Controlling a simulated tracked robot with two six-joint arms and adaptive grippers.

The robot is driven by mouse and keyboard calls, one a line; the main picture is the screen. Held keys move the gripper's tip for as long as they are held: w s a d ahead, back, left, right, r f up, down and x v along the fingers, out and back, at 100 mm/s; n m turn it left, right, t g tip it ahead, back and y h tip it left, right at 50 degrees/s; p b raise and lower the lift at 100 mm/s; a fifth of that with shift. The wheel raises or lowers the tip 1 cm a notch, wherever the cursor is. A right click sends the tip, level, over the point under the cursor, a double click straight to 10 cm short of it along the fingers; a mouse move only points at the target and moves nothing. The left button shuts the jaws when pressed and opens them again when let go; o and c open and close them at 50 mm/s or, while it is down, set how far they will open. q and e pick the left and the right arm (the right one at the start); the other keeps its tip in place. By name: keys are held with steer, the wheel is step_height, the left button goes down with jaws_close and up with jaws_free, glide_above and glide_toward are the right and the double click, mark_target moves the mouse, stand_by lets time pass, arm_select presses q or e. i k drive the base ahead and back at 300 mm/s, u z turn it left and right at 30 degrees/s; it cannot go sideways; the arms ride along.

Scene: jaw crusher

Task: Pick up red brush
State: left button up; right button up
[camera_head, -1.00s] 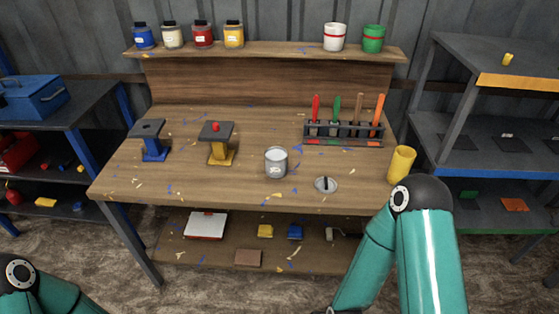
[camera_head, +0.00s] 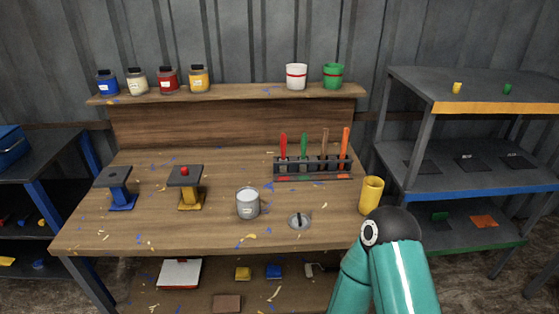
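The red brush (camera_head: 283,146) stands upright, handle up, in the leftmost slot of a dark brush rack (camera_head: 313,174) at the back right of the wooden workbench (camera_head: 150,228). Its lower part is partly hidden by the rack. A green brush (camera_head: 304,146), a brown brush (camera_head: 324,143) and an orange brush (camera_head: 345,146) stand to its right in the same rack. My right arm shows at the lower right, in front of the bench's right edge, but its gripper is out of the picture. My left arm and gripper are not visible.
Blue (camera_head: 121,190) and yellow (camera_head: 188,190) stands are at left. Paint jars and buckets line the upper shelf (camera_head: 240,94). A grey shelving unit (camera_head: 465,185) is at right.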

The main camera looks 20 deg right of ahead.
mark_target(283, 169)
steer(key=z, duration=2.15)
steer(key=i, duration=0.1)
steer(key=u, duration=3.55)
steer(key=k, duration=1.05)
steer(key=z, duration=1.25)
steer(key=i, duration=1)
